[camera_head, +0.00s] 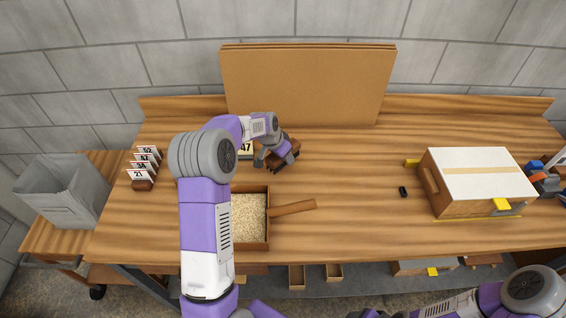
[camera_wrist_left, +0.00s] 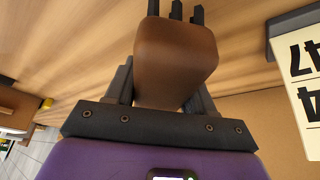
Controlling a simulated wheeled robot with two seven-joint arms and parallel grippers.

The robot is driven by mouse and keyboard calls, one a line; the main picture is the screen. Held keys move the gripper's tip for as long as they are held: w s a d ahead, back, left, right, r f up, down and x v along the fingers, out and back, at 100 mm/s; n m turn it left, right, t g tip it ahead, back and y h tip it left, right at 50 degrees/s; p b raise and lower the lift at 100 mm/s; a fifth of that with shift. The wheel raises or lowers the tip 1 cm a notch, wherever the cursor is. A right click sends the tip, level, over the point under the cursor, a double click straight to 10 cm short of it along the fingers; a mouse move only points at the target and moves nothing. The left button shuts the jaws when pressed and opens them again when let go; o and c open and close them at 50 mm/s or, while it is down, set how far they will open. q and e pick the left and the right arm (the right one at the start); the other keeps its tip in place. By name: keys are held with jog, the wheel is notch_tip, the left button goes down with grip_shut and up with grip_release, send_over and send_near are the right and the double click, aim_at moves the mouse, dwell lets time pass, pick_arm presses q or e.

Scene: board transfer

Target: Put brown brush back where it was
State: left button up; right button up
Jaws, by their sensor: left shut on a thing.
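The brown brush (camera_head: 290,153) is in my left gripper (camera_head: 277,160), over the table left of centre, in front of the tall brown board. In the left wrist view the brush (camera_wrist_left: 176,58) is a rounded brown block between the dark fingers, with dark prongs showing beyond its far end. My left gripper (camera_wrist_left: 160,88) is shut on it. I cannot tell whether the brush touches the table. My right arm shows at the lower right of the head view; its gripper is out of the picture.
A number card reading 47 (camera_head: 246,149) stands just left of the gripper. A grain-filled tray (camera_head: 267,222) and a wooden bar (camera_head: 293,208) lie in front. Numbered cards (camera_head: 145,165) stand left, a white-topped box (camera_head: 478,174) right. The table's middle right is mostly clear.

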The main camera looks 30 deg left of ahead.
aim_at(283, 162)
pick_arm(q)
notch_tip(283, 162, down, 3)
jog(key=shift+f, duration=0.2)
jog(key=shift+f+b, duration=0.2)
jog(key=shift+b, duration=0.2)
jog(key=o, duration=1)
jog(key=shift+r, duration=0.15)
jog(key=shift+r+p, duration=0.3)
jog(key=shift+p, duration=0.05)
jog(key=p+v, duration=0.1)
jog(key=v, duration=1)
jog(key=shift+s+r, duration=0.2)
jog(key=shift+r, duration=0.05)
